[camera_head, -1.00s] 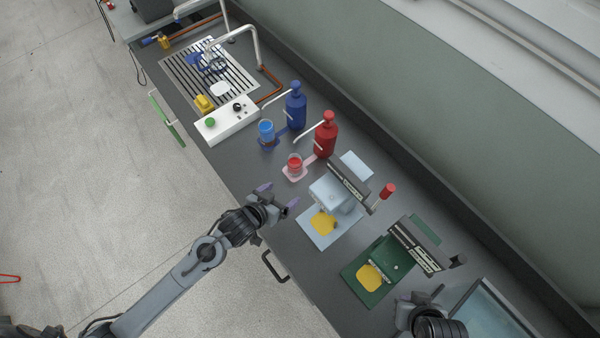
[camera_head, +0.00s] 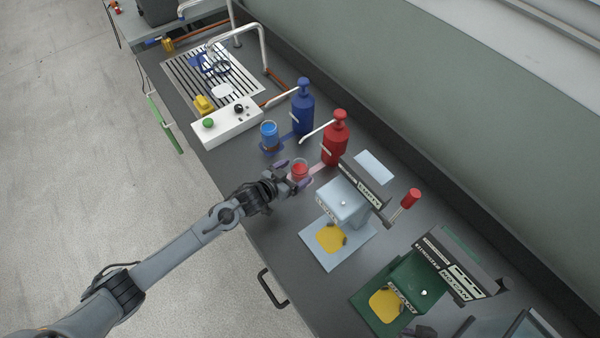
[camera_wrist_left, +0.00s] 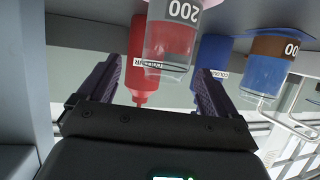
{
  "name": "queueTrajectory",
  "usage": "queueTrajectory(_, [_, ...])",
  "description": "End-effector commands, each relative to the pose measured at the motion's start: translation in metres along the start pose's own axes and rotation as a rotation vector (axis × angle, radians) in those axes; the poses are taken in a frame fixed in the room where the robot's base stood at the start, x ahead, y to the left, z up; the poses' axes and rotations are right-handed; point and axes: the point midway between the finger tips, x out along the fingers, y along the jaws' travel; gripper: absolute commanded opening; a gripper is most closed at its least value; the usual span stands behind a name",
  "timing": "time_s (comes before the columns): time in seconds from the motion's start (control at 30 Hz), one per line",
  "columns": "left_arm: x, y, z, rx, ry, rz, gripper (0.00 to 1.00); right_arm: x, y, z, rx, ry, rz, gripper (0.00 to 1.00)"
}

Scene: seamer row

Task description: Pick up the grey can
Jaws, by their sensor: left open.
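The likely grey can is a clear cup (camera_head: 300,170) with red contents, beside the red pump bottle (camera_head: 335,140). In the left wrist view it hangs upside down in the picture, with a grey band marked 200 (camera_wrist_left: 181,10). My left gripper (camera_head: 292,173) is open at this cup. In the left wrist view the cup shows between and beyond the two dark purple fingers (camera_wrist_left: 158,78); I see no grip on it. A dark part at the bottom edge of the head view may be my right gripper (camera_head: 424,331); its jaws cannot be made out.
A similar cup with blue contents (camera_head: 269,134) and a brown band stands by the blue pump bottle (camera_head: 303,108). A white control box (camera_head: 228,123) stands further left. A light blue seamer (camera_head: 346,200) and a green seamer (camera_head: 422,282) stand nearer on the bench.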

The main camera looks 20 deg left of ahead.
Motion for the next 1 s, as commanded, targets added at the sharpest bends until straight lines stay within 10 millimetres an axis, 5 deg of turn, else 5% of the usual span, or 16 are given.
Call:
queueTrajectory(0.6, [0.054,-0.006,0.005,-0.001,0.001,0.0,0.92,0.011,0.002,0.005,-0.01,-0.003,0.008,0.0])
queueTrajectory(0.93, [0.059,-0.006,0.005,0.0,-0.001,0.0,0.92,0.011,0.001,0.005,-0.007,-0.003,0.005,0.0])
queueTrajectory(1.0, [0.059,-0.006,0.005,0.0,0.0,0.0,0.85,0.011,0.001,0.004,-0.005,-0.003,0.004,0.0])
